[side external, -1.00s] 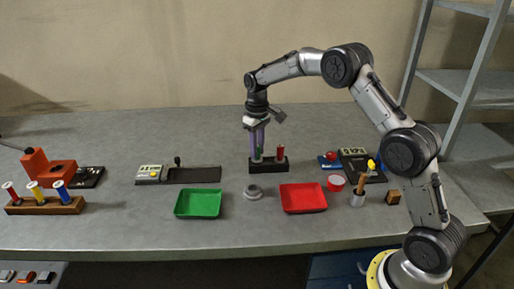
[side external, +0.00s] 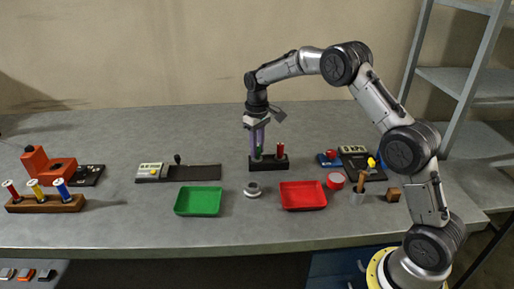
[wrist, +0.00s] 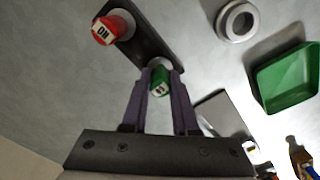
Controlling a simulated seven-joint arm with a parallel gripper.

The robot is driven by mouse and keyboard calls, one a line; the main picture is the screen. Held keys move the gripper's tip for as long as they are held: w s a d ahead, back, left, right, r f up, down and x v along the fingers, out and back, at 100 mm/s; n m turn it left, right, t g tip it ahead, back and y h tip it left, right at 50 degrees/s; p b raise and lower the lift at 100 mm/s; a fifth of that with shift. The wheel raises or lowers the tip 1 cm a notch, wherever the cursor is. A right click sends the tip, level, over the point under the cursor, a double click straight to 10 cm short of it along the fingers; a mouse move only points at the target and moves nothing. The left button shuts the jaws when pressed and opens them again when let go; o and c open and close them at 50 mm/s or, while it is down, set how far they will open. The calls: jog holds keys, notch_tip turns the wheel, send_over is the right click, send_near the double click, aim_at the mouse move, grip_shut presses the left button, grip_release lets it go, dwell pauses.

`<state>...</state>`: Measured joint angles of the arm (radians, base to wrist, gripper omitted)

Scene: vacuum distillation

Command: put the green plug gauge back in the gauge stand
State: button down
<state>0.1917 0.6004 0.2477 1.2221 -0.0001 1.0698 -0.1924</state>
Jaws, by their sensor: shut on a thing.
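The green plug gauge (wrist: 160,82) has a pale label on its end and stands between the purple fingers of my gripper (wrist: 161,88), which is shut on it. In the side external view my gripper (side external: 257,150) points straight down at the left end of the black gauge stand (side external: 270,164). The stand also shows in the wrist view (wrist: 142,42). The green gauge is over or in the stand's left end; its lower part is hidden, so I cannot tell how deep it sits. The red plug gauge (side external: 280,150) stands upright at the stand's right end.
A grey ring (side external: 252,190) lies in front of the stand, between a green tray (side external: 199,202) and a red tray (side external: 303,196). A dark flat device (side external: 190,172) lies to the left.

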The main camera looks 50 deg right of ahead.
jog(key=shift+f, duration=0.1)
jog(key=shift+c, duration=0.2)
grip_release()
dwell(0.6)
jog(key=shift+r, duration=3.6)
